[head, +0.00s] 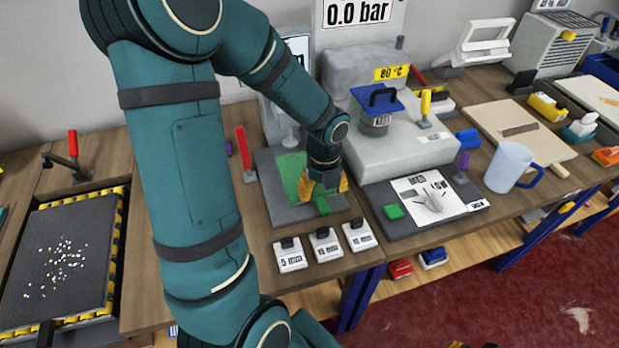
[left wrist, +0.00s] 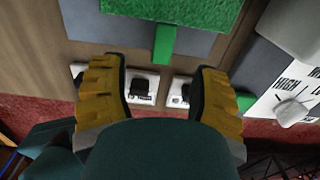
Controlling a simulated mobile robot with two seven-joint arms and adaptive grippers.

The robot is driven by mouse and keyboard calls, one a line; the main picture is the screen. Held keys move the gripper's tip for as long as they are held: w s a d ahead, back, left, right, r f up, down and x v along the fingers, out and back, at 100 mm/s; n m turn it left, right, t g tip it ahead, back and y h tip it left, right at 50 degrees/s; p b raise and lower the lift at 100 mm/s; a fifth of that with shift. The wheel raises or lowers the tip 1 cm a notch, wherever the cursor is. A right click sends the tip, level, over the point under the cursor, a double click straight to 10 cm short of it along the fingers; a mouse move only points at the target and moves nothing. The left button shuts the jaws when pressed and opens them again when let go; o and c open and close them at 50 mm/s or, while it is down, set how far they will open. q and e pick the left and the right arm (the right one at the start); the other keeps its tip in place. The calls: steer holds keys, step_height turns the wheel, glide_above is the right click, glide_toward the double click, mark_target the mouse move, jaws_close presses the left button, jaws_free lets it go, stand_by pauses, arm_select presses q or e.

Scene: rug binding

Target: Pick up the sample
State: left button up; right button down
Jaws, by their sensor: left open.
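The sample looks like a green turf piece (head: 290,172) with a narrow green tab (head: 322,204), on a grey plate (head: 297,212) on the bench. In the left wrist view the turf (left wrist: 180,12) is at the top, and its tab (left wrist: 164,46) points down between the fingers. My left gripper (head: 323,188) points down over the right part of the plate and hides part of the sample. In the wrist view its yellow fingers (left wrist: 160,72) are spread, with nothing seen clamped between them. Whether a finger touches the tab cannot be told.
Three white timer-like blocks (head: 323,245) stand in front of the plate. A red-handled lever (head: 246,153) stands left of it. A grey machine with a dial panel (head: 437,195) and a small green block (head: 393,211) is to the right. A pale mug (head: 508,166) stands farther right.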

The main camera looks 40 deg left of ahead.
mark_target(323, 206)
arm_select(q)
steer(key=f+b, duration=0.1)
steer(key=f, duration=0.2)
steer(key=f+b, duration=0.1)
steer(key=f, duration=0.2)
steer(key=shift+w+d+f, duration=0.15)
steer(key=shift+d+f, duration=0.05)
steer(key=shift+f, duration=0.05)
steer(key=shift+c, duration=0.8)
jaws_close()
